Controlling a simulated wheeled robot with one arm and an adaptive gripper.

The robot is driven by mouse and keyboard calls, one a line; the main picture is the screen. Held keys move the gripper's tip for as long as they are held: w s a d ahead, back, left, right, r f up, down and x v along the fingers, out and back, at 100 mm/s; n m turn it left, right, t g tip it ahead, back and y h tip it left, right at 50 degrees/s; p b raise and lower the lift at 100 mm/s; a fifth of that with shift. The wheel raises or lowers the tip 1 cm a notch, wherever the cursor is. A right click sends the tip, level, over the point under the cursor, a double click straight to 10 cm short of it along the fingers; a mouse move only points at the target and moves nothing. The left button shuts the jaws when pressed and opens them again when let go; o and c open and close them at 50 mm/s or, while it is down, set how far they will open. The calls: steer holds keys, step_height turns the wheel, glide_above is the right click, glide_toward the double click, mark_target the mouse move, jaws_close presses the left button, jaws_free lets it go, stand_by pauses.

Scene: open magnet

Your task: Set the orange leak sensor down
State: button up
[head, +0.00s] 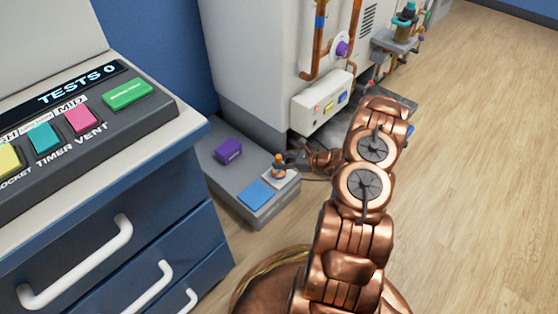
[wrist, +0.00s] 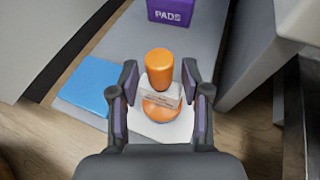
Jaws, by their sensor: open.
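The orange leak sensor (wrist: 159,72) stands upright on a white square pad (wrist: 177,128) in the wrist view. It has an orange top, a pale labelled band and a round orange base. My gripper (wrist: 160,90) is open, with one finger on each side of the sensor and a visible gap to each. In the head view the sensor (head: 278,164) is small, on the low grey platform (head: 220,180), with my gripper (head: 290,158) beside it. The sensor's underside is hidden, so its contact with the pad cannot be seen directly.
A blue pad (wrist: 90,84) lies left of the white pad. A purple PADS box (wrist: 170,11) stands behind. A grey-white machine (head: 280,70) with copper pipes rises close by. A blue drawer cabinet (head: 120,235) stands at left. Wooden floor (head: 480,170) is open at right.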

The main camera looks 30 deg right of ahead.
steer(key=p+v, duration=0.3)
steer(key=v, duration=0.8)
stand_by(0.5)
